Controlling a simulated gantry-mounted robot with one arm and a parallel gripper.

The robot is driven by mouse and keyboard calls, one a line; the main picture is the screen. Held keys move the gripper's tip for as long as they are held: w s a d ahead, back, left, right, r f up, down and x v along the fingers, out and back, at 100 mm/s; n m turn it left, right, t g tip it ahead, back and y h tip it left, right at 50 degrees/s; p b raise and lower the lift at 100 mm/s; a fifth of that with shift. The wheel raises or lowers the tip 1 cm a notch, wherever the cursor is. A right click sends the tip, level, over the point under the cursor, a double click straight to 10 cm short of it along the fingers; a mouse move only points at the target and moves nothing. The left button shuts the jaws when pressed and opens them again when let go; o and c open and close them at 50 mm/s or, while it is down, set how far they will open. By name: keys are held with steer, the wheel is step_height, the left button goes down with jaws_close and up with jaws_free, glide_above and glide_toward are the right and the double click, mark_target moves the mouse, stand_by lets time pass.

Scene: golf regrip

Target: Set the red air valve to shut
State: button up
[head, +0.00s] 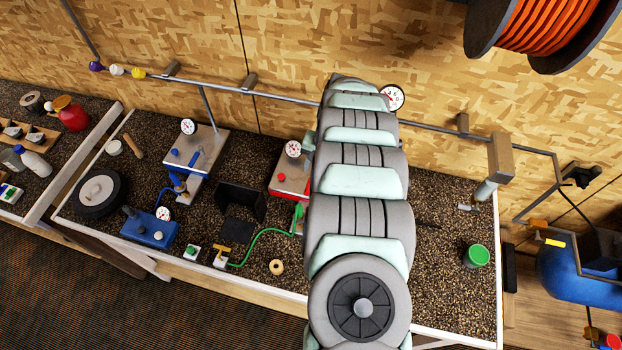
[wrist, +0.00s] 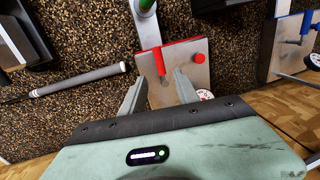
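The red air valve shows in the wrist view as a red lever (wrist: 158,60) on a silver plate (wrist: 182,58) with red edges. The lever lies roughly along the picture's vertical, and its lower end is a grey stub. A round red knob (wrist: 198,58) sits beside it. My gripper (wrist: 158,88) is open and empty, its two fingers apart on either side of the lever's lower end in the picture; contact cannot be told. In the head view the red-edged stand (head: 283,186) shows left of my arm, which hides its right part, the lever and my gripper.
A similar stand with a blue lever (head: 198,158) stands to the left. A gauge (head: 293,148) sits at the red stand. A green hose (head: 262,236) runs along the bench in front. A grey golf grip (wrist: 80,80) lies nearby. A green cup (head: 476,256) stands at right.

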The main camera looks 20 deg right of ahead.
steer(key=shift+w+a+f+p, duration=0.15)
steer(key=shift+w+a+f, duration=0.05)
steer(key=shift+f, duration=1)
steer(key=shift+w+a+f+p, duration=0.15)
steer(key=shift+w+f, duration=0.05)
steer(key=shift+f, duration=1.05)
steer(key=shift+w+a+f+p, duration=0.15)
steer(key=shift+w+a+f, duration=0.05)
steer(key=shift+f, duration=1)
steer(key=shift+c, duration=0.4)
jaws_close()
